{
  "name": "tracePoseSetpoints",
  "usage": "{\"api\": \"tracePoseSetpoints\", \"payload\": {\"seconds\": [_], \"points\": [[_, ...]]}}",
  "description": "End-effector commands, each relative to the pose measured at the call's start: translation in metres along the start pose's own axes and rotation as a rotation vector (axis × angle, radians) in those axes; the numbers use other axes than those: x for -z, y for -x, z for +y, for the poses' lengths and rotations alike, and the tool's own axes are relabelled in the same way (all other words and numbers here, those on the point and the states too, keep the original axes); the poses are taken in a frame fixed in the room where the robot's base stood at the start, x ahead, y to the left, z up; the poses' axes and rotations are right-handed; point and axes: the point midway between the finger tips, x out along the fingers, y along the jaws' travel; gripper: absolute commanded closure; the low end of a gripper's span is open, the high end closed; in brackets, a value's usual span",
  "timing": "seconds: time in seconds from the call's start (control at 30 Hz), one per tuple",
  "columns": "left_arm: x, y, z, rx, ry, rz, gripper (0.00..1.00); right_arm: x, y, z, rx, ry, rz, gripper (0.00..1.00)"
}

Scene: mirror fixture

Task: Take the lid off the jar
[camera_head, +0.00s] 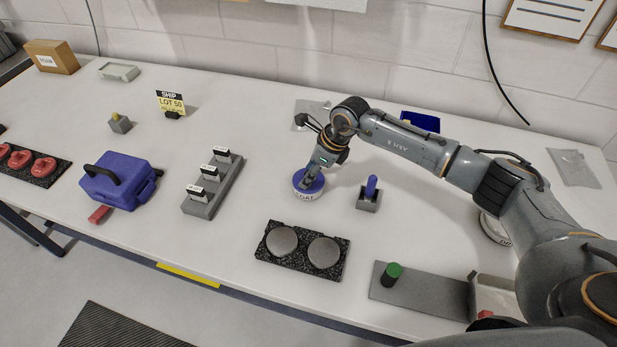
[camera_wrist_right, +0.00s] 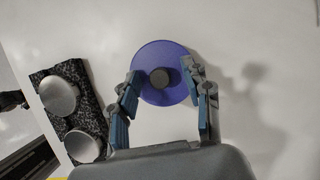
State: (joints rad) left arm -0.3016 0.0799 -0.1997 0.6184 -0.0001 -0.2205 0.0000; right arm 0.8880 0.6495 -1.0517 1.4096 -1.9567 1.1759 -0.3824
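The jar (camera_head: 305,196) is white with a label that is only partly readable, and it stands on the table near the middle of the head view. Its blue lid (camera_head: 299,180) is on top of it. In the wrist view the lid (camera_wrist_right: 160,52) is a round blue disc with a dark knob (camera_wrist_right: 160,78) at its middle. My right gripper (camera_head: 312,181) is directly above the lid, pointing down. In the wrist view the fingers of the right gripper (camera_wrist_right: 162,69) are spread on either side of the knob, with gaps showing. My left gripper is not in view.
A black speckled plate with two silver discs (camera_head: 281,241) lies in front of the jar. A blue handle on a grey block (camera_head: 369,194) stands to its right, a grey rack of labelled pieces (camera_head: 205,203) to its left. A white container (camera_head: 494,230) is partly behind my right arm.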

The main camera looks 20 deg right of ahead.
Motion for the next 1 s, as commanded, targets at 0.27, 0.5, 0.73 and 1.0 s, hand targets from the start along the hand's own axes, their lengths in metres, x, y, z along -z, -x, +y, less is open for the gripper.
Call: {"api": "tracePoseSetpoints", "payload": {"seconds": [0.27, 0.5, 0.73, 1.0], "points": [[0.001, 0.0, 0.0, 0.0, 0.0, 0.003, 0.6, 0.0, 0.0, 0.0, 0.0, -0.001, 0.0, 1.0], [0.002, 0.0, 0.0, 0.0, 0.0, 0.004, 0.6, 0.0, 0.001, 0.0, 0.0, -0.001, 0.0, 1.0], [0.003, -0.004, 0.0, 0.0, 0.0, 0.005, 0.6, -0.004, 0.009, -0.001, 0.002, -0.001, -0.002, 1.0], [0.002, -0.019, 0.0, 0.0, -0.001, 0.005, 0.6, -0.011, 0.047, 0.014, 0.003, 0.005, -0.003, 1.0]]}}
